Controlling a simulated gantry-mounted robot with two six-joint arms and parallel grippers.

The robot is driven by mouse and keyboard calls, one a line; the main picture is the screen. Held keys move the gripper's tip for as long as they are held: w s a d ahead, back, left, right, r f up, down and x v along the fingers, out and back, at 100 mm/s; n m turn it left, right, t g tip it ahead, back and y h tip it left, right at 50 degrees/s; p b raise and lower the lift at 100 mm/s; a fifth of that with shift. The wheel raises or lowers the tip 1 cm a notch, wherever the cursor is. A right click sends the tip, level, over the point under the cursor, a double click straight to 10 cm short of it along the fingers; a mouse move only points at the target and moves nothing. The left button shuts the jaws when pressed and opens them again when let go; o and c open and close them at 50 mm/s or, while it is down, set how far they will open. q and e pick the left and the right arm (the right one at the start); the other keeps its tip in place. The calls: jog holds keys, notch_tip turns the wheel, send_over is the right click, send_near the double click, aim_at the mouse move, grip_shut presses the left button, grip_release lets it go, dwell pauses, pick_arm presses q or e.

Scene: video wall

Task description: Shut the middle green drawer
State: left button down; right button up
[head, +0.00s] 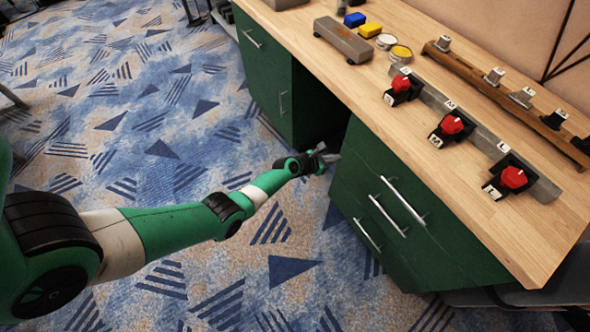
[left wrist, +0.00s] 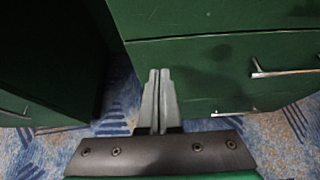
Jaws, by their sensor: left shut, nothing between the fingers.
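The green drawer cabinet (head: 345,185) stands under the right part of the wooden worktop, with three stacked silver handles. The middle drawer's handle (head: 388,215) lies between the top handle (head: 403,200) and the bottom handle (head: 367,234). I cannot tell how far the middle drawer stands out. My left gripper (head: 324,158) is shut and empty at the cabinet's left edge, well left of the handles. In the left wrist view its fingertips (left wrist: 160,73) overlap the left part of a green drawer front (left wrist: 215,75); contact cannot be told. A handle (left wrist: 285,70) shows to their right.
A dark knee space opens left of the drawers, beside another green cabinet (head: 265,75). The worktop (head: 470,130) carries red knobs (head: 452,124), a grey block (head: 343,40) and a wooden rail with weights. The patterned carpet (head: 290,245) before the drawers is clear.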

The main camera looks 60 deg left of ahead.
pick_arm(q)
jog(key=f+p+v, duration=0.1)
jog(key=p+v, duration=0.7)
jog(key=v, duration=0.4)
jog(key=shift+s+p, duration=0.3)
jog(key=shift+s, duration=0.45)
jog(key=shift+d, duration=0.1)
